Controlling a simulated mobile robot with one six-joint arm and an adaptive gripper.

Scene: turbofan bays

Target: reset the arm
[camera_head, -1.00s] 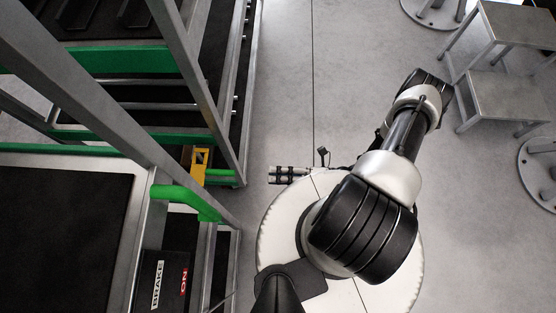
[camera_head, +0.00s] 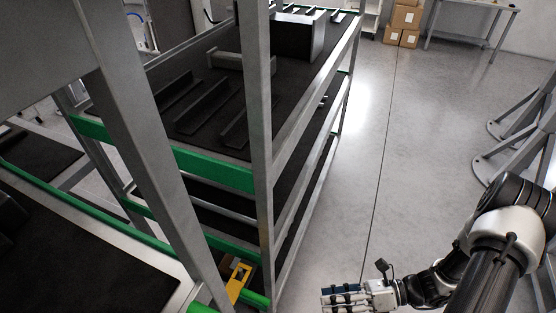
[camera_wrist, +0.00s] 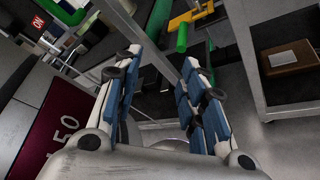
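My gripper (camera_head: 344,299) shows at the bottom of the head view, with my arm bent in from the right edge. It is over the floor, to the right of the rack's yellow latch piece. In the wrist view the two blue-padded fingers of my gripper (camera_wrist: 160,88) stand apart. Nothing is seen between them but the background, so it is open and empty.
A metal rack (camera_head: 262,150) with green rails and black shelves stands on the left, close to my gripper. A yellow bracket (camera_head: 237,281) sits at its lower corner. Grey floor (camera_head: 400,130) is clear in the middle. A metal stand (camera_head: 530,125) is at the right; cardboard boxes (camera_head: 403,22) are far back.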

